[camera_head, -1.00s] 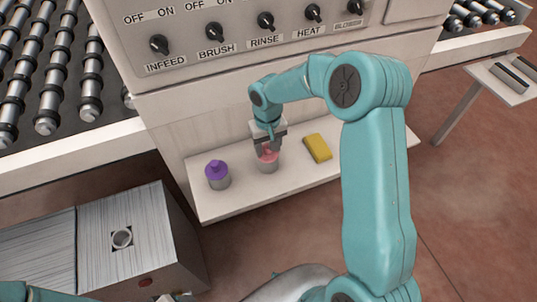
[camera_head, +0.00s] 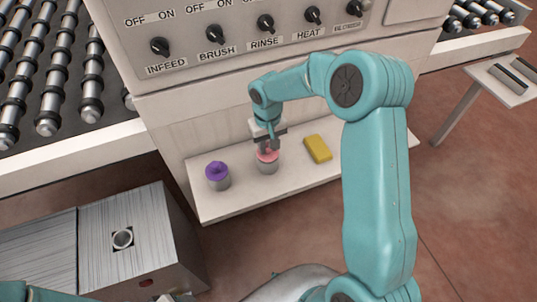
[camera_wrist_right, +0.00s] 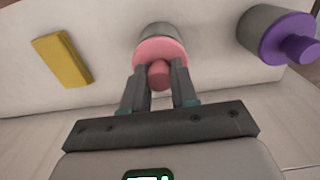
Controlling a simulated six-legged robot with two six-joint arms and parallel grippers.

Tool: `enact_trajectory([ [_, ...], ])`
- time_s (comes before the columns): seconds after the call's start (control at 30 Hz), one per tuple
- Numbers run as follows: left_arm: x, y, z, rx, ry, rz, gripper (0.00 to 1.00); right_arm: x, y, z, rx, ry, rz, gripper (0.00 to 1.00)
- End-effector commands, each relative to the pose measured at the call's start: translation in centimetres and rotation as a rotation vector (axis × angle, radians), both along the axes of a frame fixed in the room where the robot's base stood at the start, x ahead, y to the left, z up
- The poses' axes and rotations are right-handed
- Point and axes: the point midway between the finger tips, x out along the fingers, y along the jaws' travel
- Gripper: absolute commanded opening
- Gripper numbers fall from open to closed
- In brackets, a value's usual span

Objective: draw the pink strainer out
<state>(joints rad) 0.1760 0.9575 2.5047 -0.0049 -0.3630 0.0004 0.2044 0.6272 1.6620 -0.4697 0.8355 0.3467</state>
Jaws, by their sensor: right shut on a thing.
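The pink strainer (camera_head: 267,156) sits in the top of a grey cylindrical holder (camera_head: 267,167) on the white shelf. Its round pink flange and central knob also show in the right wrist view (camera_wrist_right: 159,50). My right gripper (camera_head: 268,147) is above it, fingers pointing down. In the wrist view its two dark fingers (camera_wrist_right: 160,82) are shut on the strainer's knob, one on each side. The flange still looks level with the holder's rim. My left arm shows only at the bottom left edge, and its finger state is not clear.
A purple-topped cylinder (camera_head: 217,174) stands left of the strainer, and a yellow block (camera_head: 318,149) lies to the right on the white shelf (camera_head: 240,202). A panel with black knobs (camera_head: 265,33) rises behind. A metal box with a round hole (camera_head: 140,235) is at lower left.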

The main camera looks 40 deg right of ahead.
Motion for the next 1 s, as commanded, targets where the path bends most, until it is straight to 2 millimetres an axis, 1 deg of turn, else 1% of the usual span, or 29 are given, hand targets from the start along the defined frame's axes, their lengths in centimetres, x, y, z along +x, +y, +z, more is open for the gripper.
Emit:
enact_trajectory([
  [0.37,0.0,0.0,0.1,0.000,0.000,0.000,0.58,0.0,0.0,0.2,0.000,-0.001,0.000,0.00],
  [1.0,0.0,0.0,2.3,0.000,0.000,0.000,0.58,0.0,0.0,3.6,0.000,-0.001,0.000,0.00],
])
